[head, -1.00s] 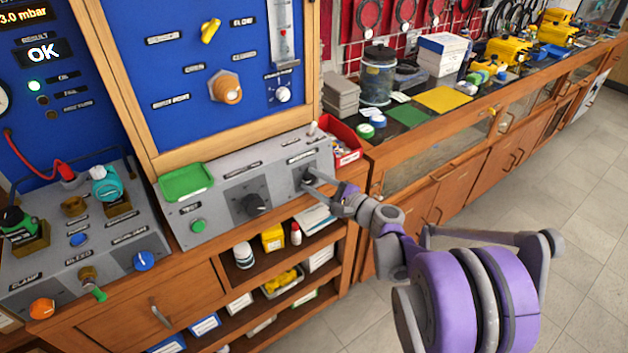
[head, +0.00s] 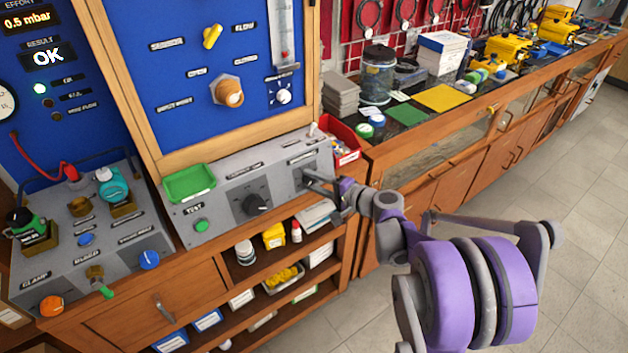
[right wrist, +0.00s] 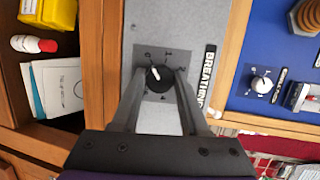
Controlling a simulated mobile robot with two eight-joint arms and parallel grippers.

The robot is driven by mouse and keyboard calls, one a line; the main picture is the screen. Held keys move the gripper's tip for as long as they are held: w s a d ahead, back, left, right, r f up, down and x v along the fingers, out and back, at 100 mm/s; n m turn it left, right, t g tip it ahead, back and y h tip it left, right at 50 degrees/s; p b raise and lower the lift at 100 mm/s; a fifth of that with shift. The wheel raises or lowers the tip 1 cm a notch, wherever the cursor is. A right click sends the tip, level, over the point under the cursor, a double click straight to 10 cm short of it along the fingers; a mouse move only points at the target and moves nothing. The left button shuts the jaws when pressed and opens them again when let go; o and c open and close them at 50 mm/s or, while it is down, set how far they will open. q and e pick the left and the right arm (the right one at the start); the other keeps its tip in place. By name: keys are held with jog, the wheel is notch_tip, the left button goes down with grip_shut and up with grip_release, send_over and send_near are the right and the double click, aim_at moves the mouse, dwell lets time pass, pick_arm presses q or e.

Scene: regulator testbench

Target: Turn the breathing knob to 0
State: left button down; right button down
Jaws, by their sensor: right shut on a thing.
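The breathing knob (right wrist: 158,76) is a small black round knob on a dark square dial plate, with a white pointer mark toward its upper left in the right wrist view. The plate's digits are too small to read surely. The label beside it reads BREATHING (right wrist: 208,78). My right gripper (right wrist: 160,84) is shut on this knob, one finger on each side. My left gripper is not in view.
A larger black knob (head: 256,204), a green button (head: 201,224) and a green tray (head: 189,183) are on the same box. A red bin (head: 345,150) stands close to its right end. A display (head: 28,20) reads 0.5 mbar, with OK below.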

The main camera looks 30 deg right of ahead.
dwell(0.4)
jog(key=shift+c, duration=2.1)
grip_release()
jog(key=v, duration=1.1)
jog(key=shift+a, duration=0.1)
